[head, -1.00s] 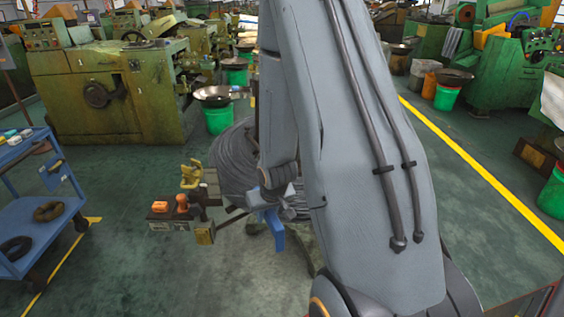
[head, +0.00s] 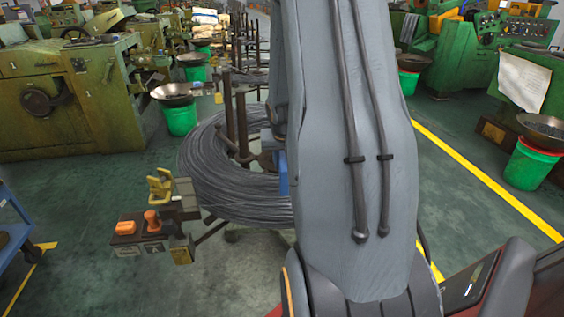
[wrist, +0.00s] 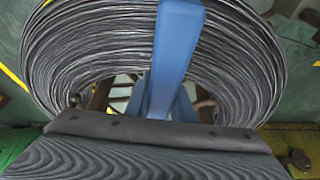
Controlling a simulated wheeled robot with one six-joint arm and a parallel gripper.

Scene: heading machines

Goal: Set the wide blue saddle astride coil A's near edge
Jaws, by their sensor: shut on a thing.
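Coil A (head: 225,170), a thick ring of grey wire, lies on a stand around dark upright posts, left of my arm in the head view. In the wrist view its wire band (wrist: 95,50) fills the top and sides. The blue saddle (wrist: 172,55) runs upward from my gripper (wrist: 160,124) in front of the wire band, with another blue part near the opening. My gripper is shut on the saddle. Only a blue sliver of the saddle (head: 282,172) shows beside my arm over the coil. My arm hides the gripper there. I cannot tell whether saddle and wire touch.
A blue cart (head: 12,240) is at the left edge. Green floor is clear in front of the coil.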

